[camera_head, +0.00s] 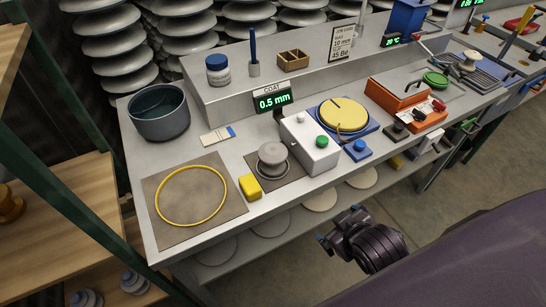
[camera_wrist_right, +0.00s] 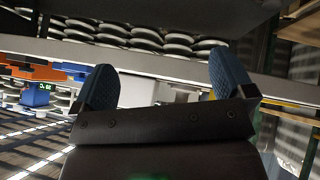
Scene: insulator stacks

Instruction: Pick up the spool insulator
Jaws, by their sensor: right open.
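My left gripper is not in view.
A yellow block (camera_head: 250,187) sits close to the spool's front left. The white box (camera_head: 311,142) stands close on its right. A yellow ring (camera_head: 191,195) lies on a brown mat at left. A dark pot (camera_head: 159,112) and a raised back shelf (camera_head: 215,104) lie behind.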

